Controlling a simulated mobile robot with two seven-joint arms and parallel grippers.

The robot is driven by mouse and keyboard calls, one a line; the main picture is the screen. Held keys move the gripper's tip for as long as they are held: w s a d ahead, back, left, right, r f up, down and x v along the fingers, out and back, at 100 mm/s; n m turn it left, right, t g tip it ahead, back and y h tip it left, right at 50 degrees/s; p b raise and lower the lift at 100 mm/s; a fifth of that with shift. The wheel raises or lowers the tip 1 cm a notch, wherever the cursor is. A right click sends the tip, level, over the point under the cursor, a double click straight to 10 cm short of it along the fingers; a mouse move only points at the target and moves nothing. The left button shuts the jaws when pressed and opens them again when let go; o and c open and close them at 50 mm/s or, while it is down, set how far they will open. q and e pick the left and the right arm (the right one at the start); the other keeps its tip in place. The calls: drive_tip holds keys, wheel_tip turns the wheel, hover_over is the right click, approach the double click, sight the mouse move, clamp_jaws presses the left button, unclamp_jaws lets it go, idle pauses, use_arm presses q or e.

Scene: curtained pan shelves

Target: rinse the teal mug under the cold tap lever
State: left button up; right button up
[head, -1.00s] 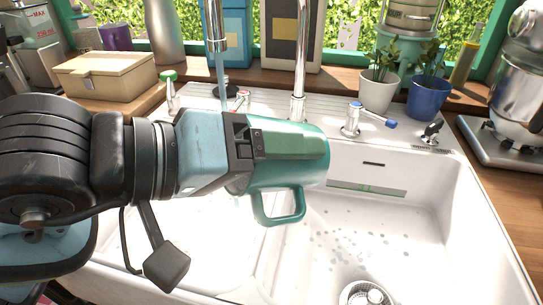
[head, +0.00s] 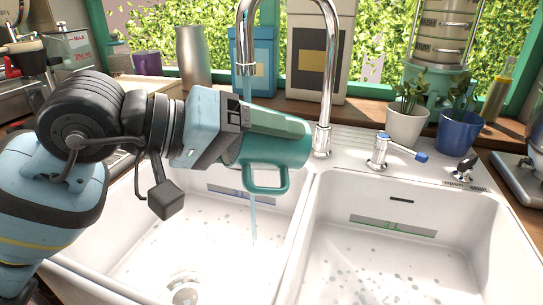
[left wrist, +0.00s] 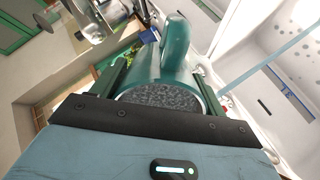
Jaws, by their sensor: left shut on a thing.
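The teal mug (head: 292,150) is on its side in the grip of my left gripper (head: 268,122), its handle hanging down. It is at the tap spout (head: 246,68), over the left basin near the divider. A water stream (head: 253,222) shows above the gripper and below the mug. In the left wrist view the stream (left wrist: 262,72) runs right of the mug (left wrist: 176,48), seemingly apart from it. The mug's mouth faces away and its inside is hidden. The blue-tipped cold tap lever (head: 402,149) stands right of the tap. My right gripper is not in view.
The white double sink (head: 290,262) lies below, with a drain in the left basin. Two potted plants (head: 406,125), a blue box (head: 262,70) and a pale box (head: 318,60) stand behind. The room above the right basin is clear.

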use_arm(q)
drive_tip(key=w+a, duration=0.2)
drive_tip(key=w, duration=0.4)
drive_tip(key=shift+w+a+b, duration=0.35)
drive_tip(key=shift+a, duration=0.05)
drive_tip(key=shift+s, duration=0.1)
idle(1.2)
drive_tip(key=shift+s+d, duration=0.65)
drive_tip(key=shift+s, duration=0.9)
drive_tip(key=shift+s+d, duration=0.65)
drive_tip(key=shift+s, duration=0.85)
drive_tip(key=shift+s+d, duration=0.65)
drive_tip(key=shift+s, duration=0.9)
drive_tip(key=shift+s+d+r+p, duration=0.3)
drive_tip(key=shift+s+r, duration=0.2)
drive_tip(key=shift+s, duration=0.25)
drive_tip(key=shift+s+d+r+p, duration=0.35)
drive_tip(key=shift+s+r, duration=0.2)
drive_tip(key=shift+s, duration=0.25)
drive_tip(key=shift+s+d+r+p, duration=0.3)
drive_tip(key=shift+s+r, duration=0.2)
drive_tip(key=shift+s, duration=0.25)
drive_tip(key=shift+w, duration=0.15)
